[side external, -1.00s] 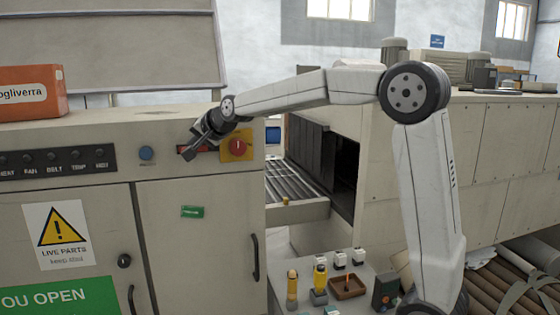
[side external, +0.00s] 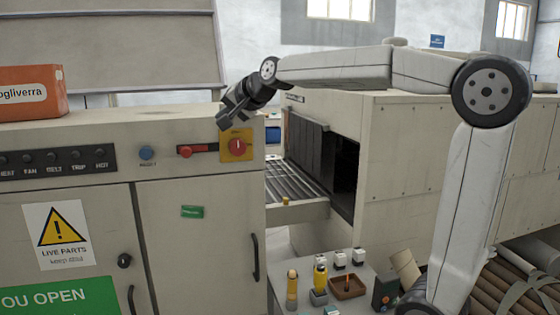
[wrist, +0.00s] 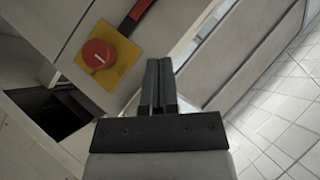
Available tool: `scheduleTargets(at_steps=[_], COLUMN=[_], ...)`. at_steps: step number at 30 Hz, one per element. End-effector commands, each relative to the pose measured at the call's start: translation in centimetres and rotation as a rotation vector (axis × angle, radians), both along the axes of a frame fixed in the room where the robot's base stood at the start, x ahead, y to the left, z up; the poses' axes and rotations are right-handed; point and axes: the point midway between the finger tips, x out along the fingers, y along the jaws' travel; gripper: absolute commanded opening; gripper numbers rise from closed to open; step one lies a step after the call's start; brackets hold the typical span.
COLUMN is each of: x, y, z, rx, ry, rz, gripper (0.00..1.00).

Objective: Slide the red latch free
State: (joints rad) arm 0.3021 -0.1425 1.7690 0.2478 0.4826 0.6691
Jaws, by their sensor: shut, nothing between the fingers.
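The red latch (side external: 186,152) sits on the cabinet's upper front panel, a red end at the left of a short dark and red strip. It is just left of a yellow plate (side external: 227,156) with a round red knob (side external: 237,147). Part of the latch strip (wrist: 138,13) shows at the top of the wrist view, cut off by the frame edge. My gripper (side external: 222,121) is shut and empty, above and right of the latch and apart from it. Its fingers also show in the wrist view (wrist: 160,68), beside the yellow plate (wrist: 112,68).
A blue button (side external: 147,153) is left of the latch, above cabinet doors. An orange box (side external: 30,92) stands on the cabinet top. The roller conveyor (side external: 293,182) and tunnel opening lie to the right. A low table (side external: 352,268) holds small items.

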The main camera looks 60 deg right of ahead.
Motion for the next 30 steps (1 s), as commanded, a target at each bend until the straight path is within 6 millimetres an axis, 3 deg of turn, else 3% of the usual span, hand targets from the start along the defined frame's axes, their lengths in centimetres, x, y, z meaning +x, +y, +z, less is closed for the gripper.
scheduleTargets(at_steps=[7,21,26,30], x=[-1.4,-1.5,-1.3,-1.4], y=[0.2,0.3,0.9,2.1], z=[0.8,0.6,-1.5,-5.8], rx=[0.000,-0.003,-0.025,-0.078], ry=[0.001,0.006,0.048,0.138], rz=[-0.001,0.002,0.031,0.096], gripper=[0.00,0.00,0.00,0.00])
